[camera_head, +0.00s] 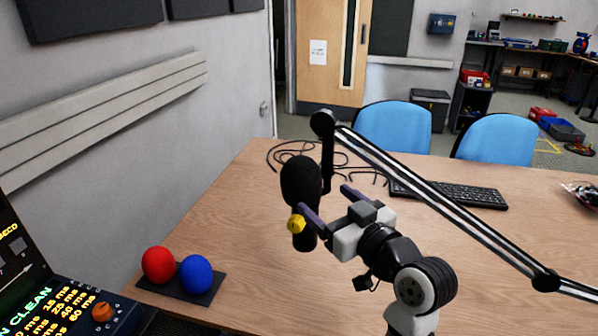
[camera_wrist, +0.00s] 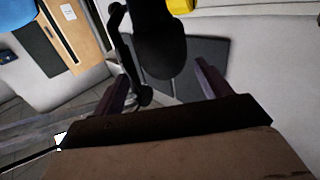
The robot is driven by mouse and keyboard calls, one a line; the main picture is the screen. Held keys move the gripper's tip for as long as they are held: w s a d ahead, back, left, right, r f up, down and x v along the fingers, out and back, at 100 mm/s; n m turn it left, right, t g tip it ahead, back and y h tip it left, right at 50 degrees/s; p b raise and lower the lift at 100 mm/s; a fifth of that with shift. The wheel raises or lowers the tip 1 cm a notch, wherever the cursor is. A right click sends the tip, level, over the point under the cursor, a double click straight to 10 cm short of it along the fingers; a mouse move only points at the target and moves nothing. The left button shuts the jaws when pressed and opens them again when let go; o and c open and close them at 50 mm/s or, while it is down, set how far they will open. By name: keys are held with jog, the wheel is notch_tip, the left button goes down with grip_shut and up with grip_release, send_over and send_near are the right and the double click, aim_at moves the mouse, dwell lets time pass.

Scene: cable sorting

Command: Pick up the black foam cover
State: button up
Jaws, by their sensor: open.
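The black foam cover (camera_head: 300,180) is a rounded dark sleeve on the upper part of a microphone that hangs upright from a boom arm above the desk. In the wrist view the black foam cover (camera_wrist: 160,42) is at the top centre, beyond the fingertips. My gripper (camera_head: 324,199) is open, with its two purple fingers pointing at the microphone from the right. In the wrist view my gripper (camera_wrist: 158,85) shows empty space between the fingers. One finger tip looks close to the cover's lower part; contact cannot be told. A yellow knob (camera_head: 296,224) sits below the cover.
The boom arm (camera_head: 440,205) runs diagonally behind my gripper to the right. A red ball-like cover (camera_head: 158,265) and a blue one (camera_head: 196,274) sit on a black base at front left. Cables (camera_head: 290,155) and a keyboard (camera_head: 455,192) lie farther back.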

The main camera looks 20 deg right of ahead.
aim_at(311, 186)
jog(key=x, duration=0.3)
jog(key=shift+w+a+p, duration=0.15)
jog(key=shift+w+p, duration=0.2)
jog(key=shift+w, duration=0.05)
jog(key=p+x, duration=0.1)
jog(key=x, duration=0.2)
jog(key=p+x, duration=0.1)
jog(key=shift+w+a+r+p, duration=0.2)
jog(key=shift+w+r+p, duration=0.1)
jog(key=shift+w+r, duration=0.1)
jog(key=shift+w+f, duration=0.15)
jog(key=shift+w, duration=0.2)
jog(key=shift+c, duration=0.2)
jog(key=c, duration=0.7)
